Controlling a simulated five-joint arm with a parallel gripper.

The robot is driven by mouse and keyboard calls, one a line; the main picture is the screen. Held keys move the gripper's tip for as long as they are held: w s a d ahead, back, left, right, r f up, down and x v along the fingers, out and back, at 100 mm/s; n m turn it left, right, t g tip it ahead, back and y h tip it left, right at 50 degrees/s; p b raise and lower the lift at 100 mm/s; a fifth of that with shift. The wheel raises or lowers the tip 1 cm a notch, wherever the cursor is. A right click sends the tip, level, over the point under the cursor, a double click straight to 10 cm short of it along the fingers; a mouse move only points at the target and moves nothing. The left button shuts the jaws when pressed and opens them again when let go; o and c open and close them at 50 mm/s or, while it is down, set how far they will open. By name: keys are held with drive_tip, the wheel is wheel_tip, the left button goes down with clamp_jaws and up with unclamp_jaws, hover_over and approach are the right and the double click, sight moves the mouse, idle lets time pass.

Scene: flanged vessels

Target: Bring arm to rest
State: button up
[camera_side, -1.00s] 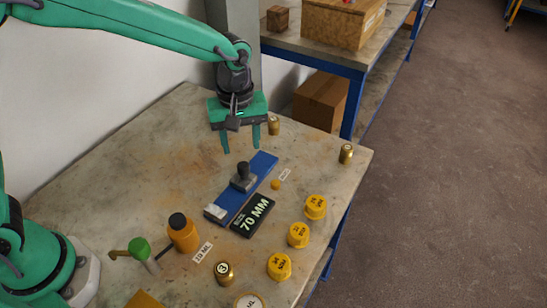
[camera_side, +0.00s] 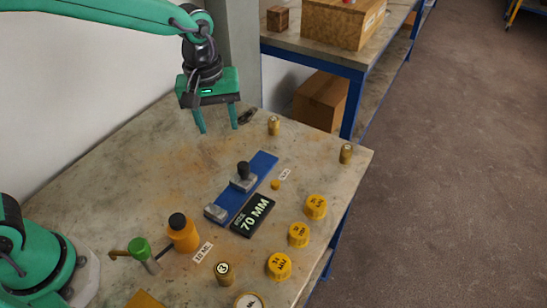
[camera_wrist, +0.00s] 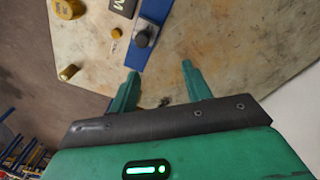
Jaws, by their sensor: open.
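My gripper (camera_side: 217,118) is green with two straight fingers. It is open and empty, raised above the back left part of the stone-topped table (camera_side: 160,150). In the wrist view my gripper (camera_wrist: 160,85) shows its two fingers spread apart with bare tabletop between and beyond them. A blue rail (camera_side: 262,163) with a black-knobbed grey block (camera_side: 243,178) lies in front of and to the right of my gripper, apart from it. The same block (camera_wrist: 143,38) shows beyond the fingers in the wrist view.
Several yellow caps (camera_side: 316,207) line the right side. Brass pieces (camera_side: 274,126) stand at the back and right edge. An orange bottle (camera_side: 184,233) and green-topped item (camera_side: 140,250) stand front left. The table's left area is clear.

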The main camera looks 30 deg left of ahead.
drive_tip(key=s+a+r+m+t, duration=0.2)
drive_tip(key=s+a+r+m, duration=0.1)
drive_tip(key=s+a, duration=0.4)
drive_tip(key=s+a+r+m+t, duration=0.2)
drive_tip(key=s+a+r+m, duration=0.2)
drive_tip(key=s+a, duration=0.3)
drive_tip(key=s, duration=0.3)
drive_tip(key=shift+m+t, duration=0.3)
